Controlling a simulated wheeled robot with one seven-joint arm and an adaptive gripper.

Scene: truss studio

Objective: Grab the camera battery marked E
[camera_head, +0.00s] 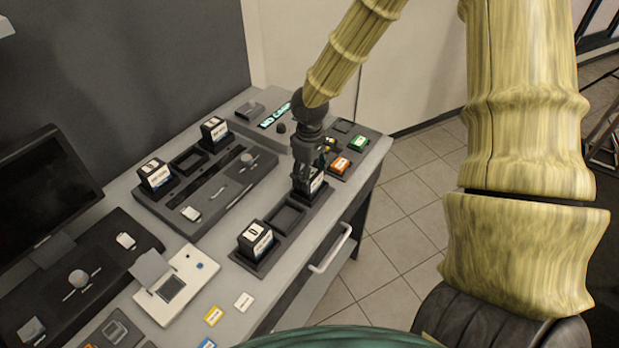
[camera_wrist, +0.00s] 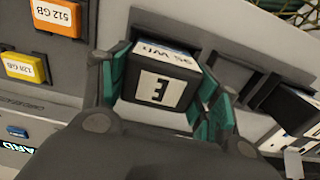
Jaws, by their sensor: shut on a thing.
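The camera battery marked E (camera_wrist: 160,88) is a black block with a white label, seen upside down in the wrist view between my gripper's two teal-padded fingers. My gripper (camera_wrist: 165,92) is shut on it, one finger on each side. In the head view my gripper (camera_head: 305,180) is at the right end of the front battery tray (camera_head: 268,262), and part of the battery (camera_head: 316,184) shows below the fingers. Whether the battery still touches the tray I cannot tell.
Another battery (camera_head: 255,239) stands at the near end of the same tray, with an empty slot between. Two more batteries (camera_head: 155,175) (camera_head: 214,131) stand on the rear tray. Orange (camera_head: 340,164) and green (camera_head: 358,143) cards lie just right of my gripper.

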